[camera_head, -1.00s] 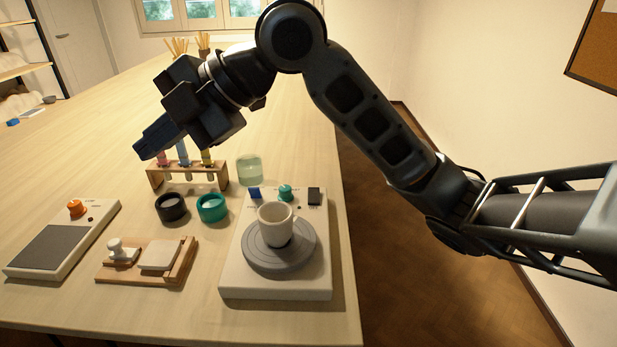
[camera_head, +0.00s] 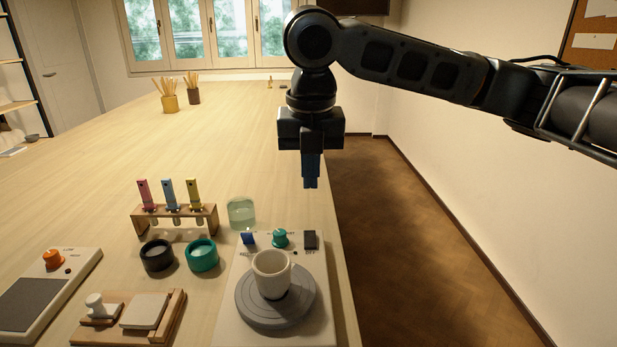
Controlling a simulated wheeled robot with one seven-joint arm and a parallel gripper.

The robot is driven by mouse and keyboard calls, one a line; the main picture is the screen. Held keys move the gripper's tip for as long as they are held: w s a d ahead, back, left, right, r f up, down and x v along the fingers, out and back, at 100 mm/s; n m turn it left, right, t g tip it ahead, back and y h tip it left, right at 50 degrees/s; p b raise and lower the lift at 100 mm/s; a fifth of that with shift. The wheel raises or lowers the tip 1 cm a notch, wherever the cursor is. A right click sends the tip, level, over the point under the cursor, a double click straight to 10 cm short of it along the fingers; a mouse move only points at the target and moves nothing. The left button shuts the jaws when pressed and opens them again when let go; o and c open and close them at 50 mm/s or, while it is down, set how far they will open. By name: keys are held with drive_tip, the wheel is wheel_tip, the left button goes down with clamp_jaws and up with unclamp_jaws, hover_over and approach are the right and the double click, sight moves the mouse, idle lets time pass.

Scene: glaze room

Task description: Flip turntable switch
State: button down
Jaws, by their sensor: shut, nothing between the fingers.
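The turntable (camera_head: 252,312) is a pale box with a round grey plate near the right table edge. A white cup (camera_head: 272,277) stands upright on the plate. Along the box's back edge are a blue switch or button (camera_head: 248,238), a green knob (camera_head: 281,239) and a dark block-like switch (camera_head: 311,240). The small lettering beside them is too small to read surely. My gripper (camera_head: 310,186) points straight down, shut and empty. In the picture it is directly above the dark switch and apart from it; how far behind it is, I cannot tell.
A wooden rack (camera_head: 207,217) with pink, blue and yellow-topped tubes stands to the left. A clear greenish jar (camera_head: 241,213), a black ring-like pot (camera_head: 157,256) and a teal one (camera_head: 202,255) are near. A device with an orange knob (camera_head: 53,259) is at far left.

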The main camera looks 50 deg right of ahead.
sight(309, 234)
drive_tip(key=f, duration=0.7)
drive_tip(key=w+d+f, duration=0.1)
drive_tip(key=f, duration=0.3)
drive_tip(key=shift+d+f+p, duration=0.1)
drive_tip(key=shift+f+p, duration=0.05)
drive_tip(key=shift+p, duration=0.15)
